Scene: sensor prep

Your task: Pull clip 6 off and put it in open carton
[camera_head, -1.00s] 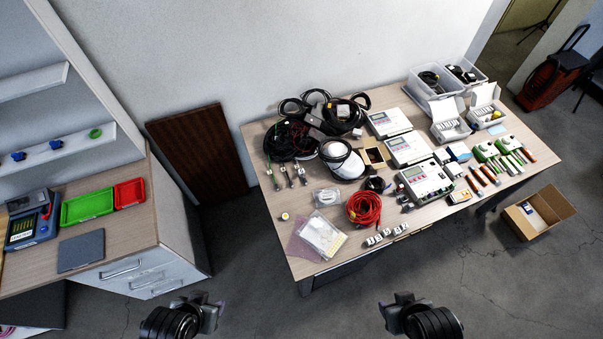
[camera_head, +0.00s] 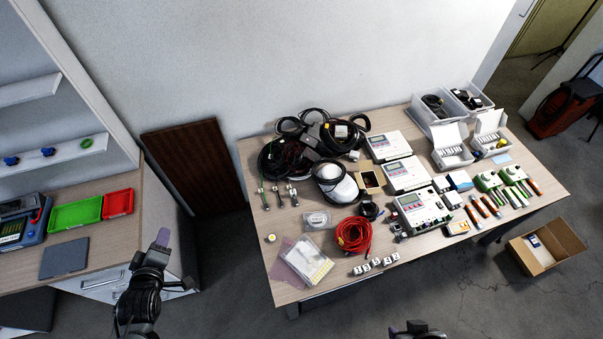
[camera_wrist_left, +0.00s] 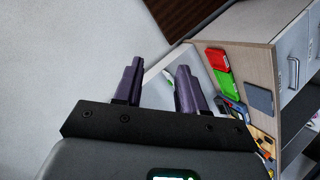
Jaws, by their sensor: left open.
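A green clip (camera_head: 86,143) and two blue clips (camera_head: 11,161) sit along the white shelf (camera_head: 75,151) at the left; no number is readable, so I cannot tell which is clip 6. My left gripper (camera_head: 162,243) is open and empty, right of and below the shelf, apart from the clips. An open cardboard carton (camera_head: 519,252) stands on the floor at the right. My right gripper (camera_head: 415,328) is mostly cut off at the bottom edge.
The left counter holds a green tray (camera_head: 75,214), a red tray (camera_head: 118,203) and a blue device (camera_head: 38,222). A brown board (camera_head: 195,165) leans on the wall. The crowded table (camera_head: 275,295) fills the middle; floor between counter and table is clear.

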